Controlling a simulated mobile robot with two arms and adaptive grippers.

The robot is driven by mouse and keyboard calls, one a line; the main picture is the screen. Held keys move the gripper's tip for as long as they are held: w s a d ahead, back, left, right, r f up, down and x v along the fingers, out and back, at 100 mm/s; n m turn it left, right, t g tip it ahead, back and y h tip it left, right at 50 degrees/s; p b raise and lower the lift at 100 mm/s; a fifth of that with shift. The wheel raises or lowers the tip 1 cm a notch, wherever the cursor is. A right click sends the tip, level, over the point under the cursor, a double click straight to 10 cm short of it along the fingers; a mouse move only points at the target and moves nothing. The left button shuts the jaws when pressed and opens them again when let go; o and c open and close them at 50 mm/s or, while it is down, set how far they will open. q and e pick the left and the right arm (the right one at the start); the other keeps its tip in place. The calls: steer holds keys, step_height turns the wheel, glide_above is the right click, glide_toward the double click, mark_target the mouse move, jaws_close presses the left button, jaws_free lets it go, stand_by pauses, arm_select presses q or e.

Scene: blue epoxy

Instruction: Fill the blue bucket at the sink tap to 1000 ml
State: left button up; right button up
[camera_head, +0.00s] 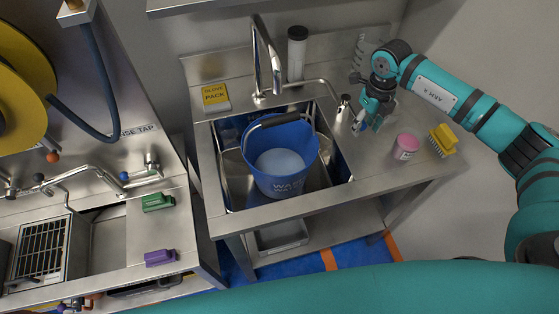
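The blue bucket (268,178) stands in the sink basin, with its dark-gripped handle raised over the rim. Pale water shows inside it; I cannot read a level mark. The chrome sink tap (257,50) arches above the bucket, and I see no clear stream from its spout. A thin side lever with a dark-tipped knob (345,101) reaches right from the tap's base. My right gripper (368,124) points down over the counter, just right of the knob and apart from the bucket. Its fingers look parted and empty. My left gripper is out of view.
A pink tub (406,147) and a yellow brush (442,140) stand right of the gripper. A left bench holds green (157,202) and purple (160,258) items.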

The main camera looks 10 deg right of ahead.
steer(key=o, duration=0.4)
steer(key=shift+d, duration=0.1)
steer(key=o, duration=0.4)
steer(key=shift+s, duration=0.1)
step_height(320, 180, up, 7)
steer(key=p, duration=0.4)
step_height(320, 180, up, 12)
stand_by(0.3)
steer(key=shift+f, duration=0.1)
stand_by(0.4)
